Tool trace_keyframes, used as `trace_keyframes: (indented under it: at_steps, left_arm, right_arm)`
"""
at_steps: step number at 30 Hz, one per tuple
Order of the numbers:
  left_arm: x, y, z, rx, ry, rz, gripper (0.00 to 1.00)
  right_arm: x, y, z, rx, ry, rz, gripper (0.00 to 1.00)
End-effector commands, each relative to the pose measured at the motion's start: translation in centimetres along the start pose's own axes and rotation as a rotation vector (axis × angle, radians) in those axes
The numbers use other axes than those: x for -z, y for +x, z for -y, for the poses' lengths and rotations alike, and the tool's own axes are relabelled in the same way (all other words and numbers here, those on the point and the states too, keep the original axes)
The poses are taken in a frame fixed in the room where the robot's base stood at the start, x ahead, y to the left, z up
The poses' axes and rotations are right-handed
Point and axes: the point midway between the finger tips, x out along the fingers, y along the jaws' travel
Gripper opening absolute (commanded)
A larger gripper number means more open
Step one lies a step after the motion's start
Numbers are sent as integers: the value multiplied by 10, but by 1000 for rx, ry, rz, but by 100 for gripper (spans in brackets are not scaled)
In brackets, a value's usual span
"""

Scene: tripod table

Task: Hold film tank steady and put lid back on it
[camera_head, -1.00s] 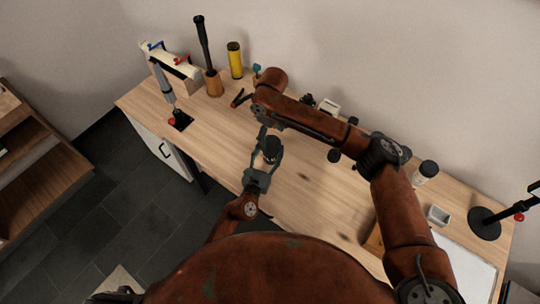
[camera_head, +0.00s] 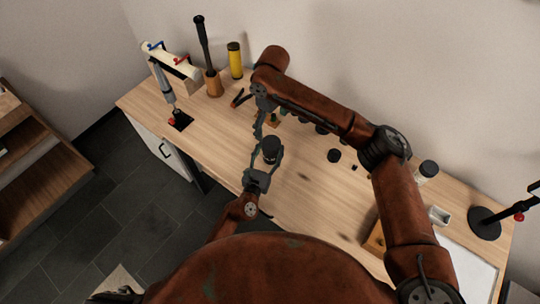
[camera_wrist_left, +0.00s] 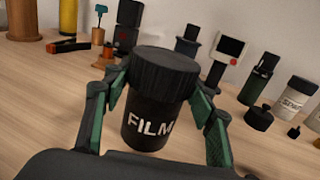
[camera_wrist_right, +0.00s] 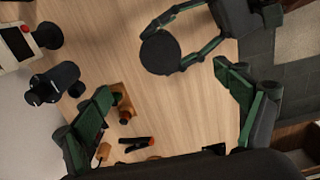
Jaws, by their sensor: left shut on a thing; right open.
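The film tank (camera_wrist_left: 148,128) is a black cylinder marked FILM, standing upright between the fingers of my left gripper (camera_wrist_left: 152,92) in the left wrist view. The wide black lid (camera_wrist_left: 166,68) sits on its top and looks level; whether it is fully seated cannot be told. In the head view the tank (camera_head: 270,156) is near the table's front edge, with my left gripper (camera_head: 264,162) shut on it from the front. My right gripper (camera_wrist_right: 165,100) is open and empty, apart from the lid, which shows beyond its fingers in the right wrist view (camera_wrist_right: 160,52).
A white STOP bottle (camera_wrist_left: 293,98), a dark bottle (camera_wrist_left: 257,82) and a screened device (camera_wrist_left: 228,58) stand behind the tank. Red-black pliers (camera_wrist_right: 136,143) lie on the table. A yellow cylinder (camera_head: 235,60) stands at the back left.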

Motion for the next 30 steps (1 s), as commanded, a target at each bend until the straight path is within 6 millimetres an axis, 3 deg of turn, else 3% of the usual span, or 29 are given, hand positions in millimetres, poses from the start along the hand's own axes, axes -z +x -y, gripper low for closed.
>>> trace_keyframes:
  at_steps: [3,9,20,21,30]
  left_arm:
    - [2,0,1,2,0,-4,0]
    - [2,0,1,2,0,-4,0]
    - [2,0,1,2,0,-3,0]
    - [2,0,1,2,0,-3,54]
    - [1,0,0,1,0,-1,72]
  right_arm:
    - [0,-23,0,-1,-1,-2,91]
    - [0,-44,0,0,-1,0,91]
    - [0,-48,0,0,0,2,91]
    - [0,-48,0,0,0,1,91]
    - [0,-48,0,0,0,1,91]
